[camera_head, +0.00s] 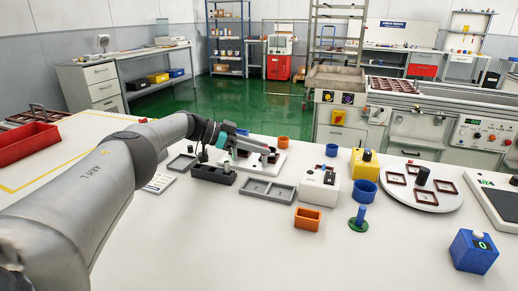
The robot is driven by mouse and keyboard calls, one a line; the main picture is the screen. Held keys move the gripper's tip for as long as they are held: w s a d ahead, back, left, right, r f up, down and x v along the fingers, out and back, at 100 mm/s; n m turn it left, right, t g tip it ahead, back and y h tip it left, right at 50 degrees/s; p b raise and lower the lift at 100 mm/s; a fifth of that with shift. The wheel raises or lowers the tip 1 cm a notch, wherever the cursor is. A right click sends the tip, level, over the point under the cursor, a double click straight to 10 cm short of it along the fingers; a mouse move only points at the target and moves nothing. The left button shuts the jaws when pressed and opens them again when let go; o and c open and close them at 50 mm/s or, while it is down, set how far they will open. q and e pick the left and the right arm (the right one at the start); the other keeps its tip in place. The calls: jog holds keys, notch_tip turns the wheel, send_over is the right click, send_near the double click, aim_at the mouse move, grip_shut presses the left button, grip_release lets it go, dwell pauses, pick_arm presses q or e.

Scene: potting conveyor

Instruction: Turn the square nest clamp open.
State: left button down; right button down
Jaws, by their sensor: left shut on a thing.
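My left gripper (266,153) reaches in from the left over a white base plate (277,168) at the middle of the table. It is shut, with its fingertips at the square nest clamp on that plate. The clamp is small and mostly hidden by the fingers, so I cannot tell how far it is turned. My right gripper is out of view.
A grey two-part tray (269,189), a white control box (318,186) and an orange bin (307,219) are nearby. A round white turntable (400,196) stands right.

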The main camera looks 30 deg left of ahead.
pick_arm(q)
jog(key=shift+r, duration=0.1)
jog(key=c, duration=0.7)
grip_release()
jog(key=shift+o, duration=0.2)
jog(key=shift+a, duration=0.1)
jog(key=shift+p+v, duration=0.6)
jog(key=shift+v, duration=0.45)
jog(key=p+v, duration=0.1)
jog(key=v, duration=1.1)
jog(key=shift+s+a+p, duration=0.25)
jog(key=shift+s+p, duration=0.05)
jog(key=shift+p, duration=0.05)
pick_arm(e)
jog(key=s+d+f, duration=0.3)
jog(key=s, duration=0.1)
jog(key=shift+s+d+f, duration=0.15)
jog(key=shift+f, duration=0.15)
